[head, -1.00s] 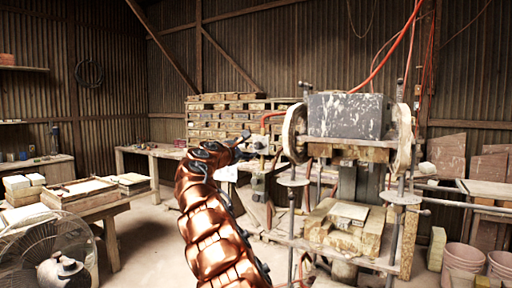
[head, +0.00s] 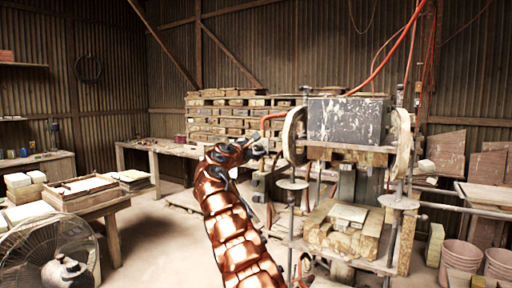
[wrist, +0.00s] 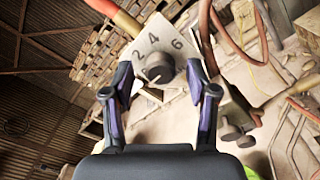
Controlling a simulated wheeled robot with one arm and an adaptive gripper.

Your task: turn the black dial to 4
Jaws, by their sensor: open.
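The black dial (wrist: 158,75) is a round knob on a pale plate (wrist: 177,42) marked 2, 4 and 6 in the wrist view. A small light mark shows on the lower part of the knob; I cannot tell surely which number it points to. My gripper (wrist: 159,68) is open, with one finger on each side of the dial. Whether the fingers touch it is unclear. In the head view my gripper (head: 257,149) is beside the left side of the press, and the dial is too small to make out there.
The press (head: 347,118) stands just right of my arm, with hoses and rods around it. A red-orange pipe (wrist: 118,17) runs near the plate, and other dark knobs (wrist: 236,137) sit to the lower right. A wooden bench (head: 155,150) stands behind on the left.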

